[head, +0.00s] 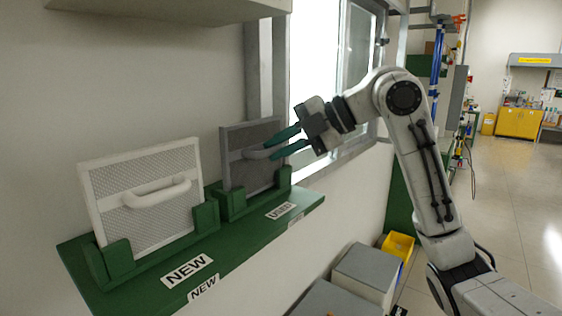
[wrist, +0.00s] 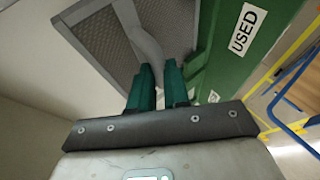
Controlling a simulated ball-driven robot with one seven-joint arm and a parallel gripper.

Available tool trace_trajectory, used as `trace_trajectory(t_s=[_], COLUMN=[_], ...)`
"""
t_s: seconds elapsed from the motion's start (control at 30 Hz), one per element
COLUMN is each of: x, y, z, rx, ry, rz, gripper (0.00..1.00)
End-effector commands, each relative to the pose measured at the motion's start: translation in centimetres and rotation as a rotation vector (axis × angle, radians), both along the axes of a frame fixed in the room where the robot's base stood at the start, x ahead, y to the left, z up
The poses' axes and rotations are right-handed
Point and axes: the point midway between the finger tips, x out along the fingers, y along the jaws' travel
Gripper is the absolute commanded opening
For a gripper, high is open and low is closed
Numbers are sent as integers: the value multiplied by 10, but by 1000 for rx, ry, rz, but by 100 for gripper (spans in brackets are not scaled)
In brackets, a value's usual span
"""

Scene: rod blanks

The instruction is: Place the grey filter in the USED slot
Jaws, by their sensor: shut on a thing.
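The grey filter (head: 251,166) stands upright in the green USED slot (head: 233,205) on the right of the shelf, its lower edge between the slot's side blocks. My gripper (head: 283,145) is shut on the filter's handle from the right. In the wrist view the filter's mesh face (wrist: 112,40) and handle lie ahead of the fingers (wrist: 158,85), which close on the handle. The white filter (head: 146,192) stands in the NEW slot (head: 118,262) on the left. Whether the grey filter rests fully on the slot floor cannot be told.
The green shelf (head: 245,235) is fixed to the wall, with USED and NEW labels on it. A window (head: 335,70) is behind my gripper. Grey-topped boxes (head: 368,272) and a yellow bin (head: 398,246) stand below. The floor at the right is open.

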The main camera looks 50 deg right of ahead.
Motion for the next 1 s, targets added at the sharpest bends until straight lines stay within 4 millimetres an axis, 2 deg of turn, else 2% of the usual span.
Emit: trace_trajectory(t_s=[0.03,0.43,0.47,0.7,1.0], x=[0,0,0,0,0], y=[0,1,1,1,0], z=[-7,-9,-8,-8,-4], rx=[0,0,0,-1,-1], ry=[-1,-3,-3,-3,-3], rz=[0,1,1,1,1], gripper=[0,0,19,42,42])
